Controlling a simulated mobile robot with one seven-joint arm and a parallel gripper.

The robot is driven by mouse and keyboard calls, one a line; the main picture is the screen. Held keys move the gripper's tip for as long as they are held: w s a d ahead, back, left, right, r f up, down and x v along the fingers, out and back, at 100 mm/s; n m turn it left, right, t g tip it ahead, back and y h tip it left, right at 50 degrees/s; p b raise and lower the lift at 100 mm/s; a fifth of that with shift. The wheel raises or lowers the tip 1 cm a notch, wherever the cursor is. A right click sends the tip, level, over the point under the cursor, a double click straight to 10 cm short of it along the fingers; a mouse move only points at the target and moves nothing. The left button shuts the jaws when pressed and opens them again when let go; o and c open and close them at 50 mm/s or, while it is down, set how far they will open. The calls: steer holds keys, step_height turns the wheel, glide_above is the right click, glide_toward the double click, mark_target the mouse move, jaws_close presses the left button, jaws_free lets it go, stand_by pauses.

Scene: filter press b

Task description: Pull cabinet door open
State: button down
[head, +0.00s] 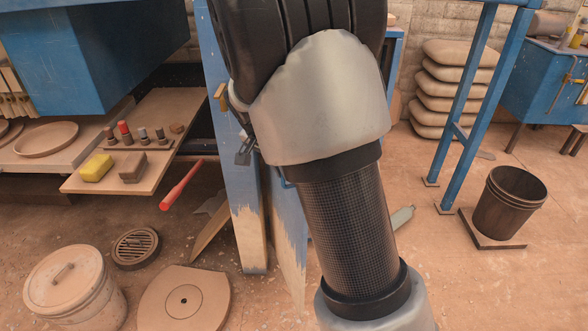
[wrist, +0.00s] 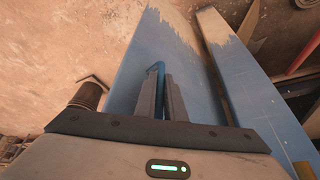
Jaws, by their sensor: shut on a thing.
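The blue cabinet door (head: 288,240) shows below and behind my arm in the head view, with pale, worn paint at its lower end. In the wrist view the door (wrist: 130,75) is the broad blue panel at left and centre. Its blue handle (wrist: 155,70) is a slim bar standing off the panel. My gripper (wrist: 163,95) is shut on this handle, with one finger on each side. A narrow gap shows between the door and the blue upright panel (wrist: 245,85) beside it. In the head view my arm hides the handle and my fingertips.
A shelf board (head: 75,183) with a yellow sponge (head: 97,168) stands left. A dark bucket (head: 508,205) stands right. Floor between door and bucket is mostly clear.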

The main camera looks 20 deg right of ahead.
steer(key=shift+w+a+r, duration=0.1)
steer(key=shift+w+a, duration=0.1)
steer(key=shift+a, duration=0.65)
steer(key=shift+w+a, duration=0.15)
steer(key=shift+a, duration=0.65)
steer(key=c, duration=1.8)
jaws_free()
steer(key=shift+c, duration=0.2)
steer(key=p+v, duration=0.4)
steer(key=v, duration=1.3)
steer(key=shift+r, duration=0.15)
steer(key=shift+s, duration=0.1)
